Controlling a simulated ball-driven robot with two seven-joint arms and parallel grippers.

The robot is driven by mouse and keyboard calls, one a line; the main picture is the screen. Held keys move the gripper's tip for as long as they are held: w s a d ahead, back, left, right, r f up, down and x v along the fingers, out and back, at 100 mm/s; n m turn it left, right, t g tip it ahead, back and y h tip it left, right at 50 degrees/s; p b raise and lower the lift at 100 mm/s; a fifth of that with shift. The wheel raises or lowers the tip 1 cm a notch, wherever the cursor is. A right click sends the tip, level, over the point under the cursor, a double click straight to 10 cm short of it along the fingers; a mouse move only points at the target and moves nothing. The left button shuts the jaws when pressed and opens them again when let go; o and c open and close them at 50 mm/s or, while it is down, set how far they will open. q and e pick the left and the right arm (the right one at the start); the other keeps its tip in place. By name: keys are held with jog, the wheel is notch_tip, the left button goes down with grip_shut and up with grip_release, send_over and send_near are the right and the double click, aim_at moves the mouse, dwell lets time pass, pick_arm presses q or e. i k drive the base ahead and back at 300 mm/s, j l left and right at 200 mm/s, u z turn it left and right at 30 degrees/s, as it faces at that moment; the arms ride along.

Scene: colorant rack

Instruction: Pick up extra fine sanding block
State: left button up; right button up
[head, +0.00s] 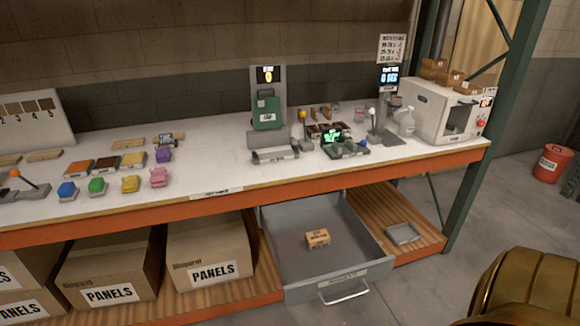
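I cannot read any label that names the extra fine sanding block. Several small coloured blocks sit at the left front of the bench: a blue block (67,191), a green block (97,186), a yellow block (130,184), a pink block (158,177) and a purple block (163,155). Behind them are flat pieces, among them an orange-brown one (78,168), a dark brown one (106,164) and a tan one (133,159). A small tan box or block (317,239) with dark print lies in the open grey drawer (286,270). Neither gripper shows.
The bench (226,176) has an orange front edge. On it stand a green-fronted device (267,112), a lever stand (14,190) and a white machine (433,112). The drawer sticks out below. A red bucket (550,165) stands right.

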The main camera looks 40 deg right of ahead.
aim_at(317, 240)
jog(key=z, duration=1.6)
jog(key=i+j, duration=0.05)
